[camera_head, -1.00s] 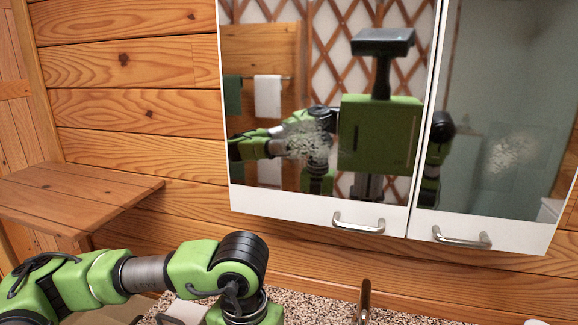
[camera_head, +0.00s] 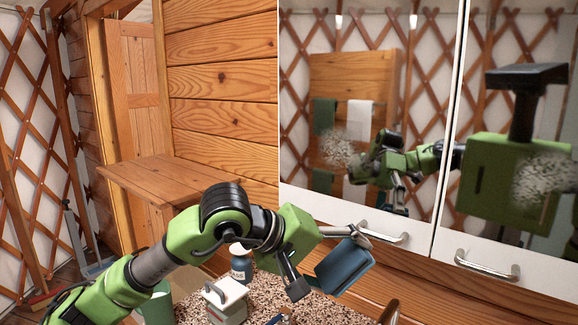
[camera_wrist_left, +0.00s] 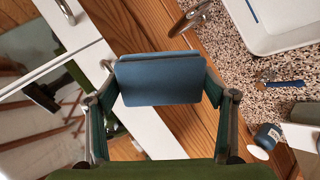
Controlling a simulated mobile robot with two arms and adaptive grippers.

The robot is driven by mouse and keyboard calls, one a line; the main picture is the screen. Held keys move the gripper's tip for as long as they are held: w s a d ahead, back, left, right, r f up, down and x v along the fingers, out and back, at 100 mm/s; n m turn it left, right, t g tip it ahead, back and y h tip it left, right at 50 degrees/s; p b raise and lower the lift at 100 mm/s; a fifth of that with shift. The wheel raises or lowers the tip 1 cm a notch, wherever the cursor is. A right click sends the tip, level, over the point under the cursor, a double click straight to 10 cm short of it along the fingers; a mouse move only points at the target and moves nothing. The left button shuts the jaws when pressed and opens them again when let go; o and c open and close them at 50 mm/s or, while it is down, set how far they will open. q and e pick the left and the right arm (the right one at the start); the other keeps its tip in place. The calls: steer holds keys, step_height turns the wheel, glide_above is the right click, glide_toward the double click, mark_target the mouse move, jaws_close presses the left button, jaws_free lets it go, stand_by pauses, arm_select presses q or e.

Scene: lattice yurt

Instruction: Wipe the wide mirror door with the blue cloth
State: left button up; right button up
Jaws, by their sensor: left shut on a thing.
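The left mirror door (camera_head: 380,190), the wider of two, hangs shut on the wall cabinet with a metal handle (camera_head: 383,232) at its bottom. A pale speckled smudge (camera_head: 341,149) shows on its left part. My left gripper (camera_head: 324,262) is shut on the folded blue cloth (camera_head: 346,268), below the door's lower edge and apart from the glass. In the left wrist view the cloth (camera_wrist_left: 160,82) sits flat between the two fingers, with the white lower frame of the doors behind it. My right gripper is out of view.
The second mirror door (camera_head: 510,170) on the right has its own smudge and handle (camera_head: 487,265). Below are a speckled counter, a blue bottle (camera_head: 241,265), a white-topped box (camera_head: 226,300), a green cup (camera_head: 157,306) and a tap (camera_head: 389,312). A wooden shelf (camera_head: 165,178) juts out at left.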

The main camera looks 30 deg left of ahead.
arm_select(q)
steer(key=w+a+r+n+t+y+b, duration=0.1)
steer(key=w+a+r+n+t, duration=0.2)
steer(key=a+r+t, duration=0.6)
steer(key=n+y, duration=0.2)
glide_toward(322, 148)
steer(key=shift+w+d+p, duration=0.2)
steer(key=shift+w+p, duration=1.25)
steer(key=shift+w, duration=0.8)
steer(key=shift+w+d, duration=0.1)
steer(key=shift+w, duration=0.85)
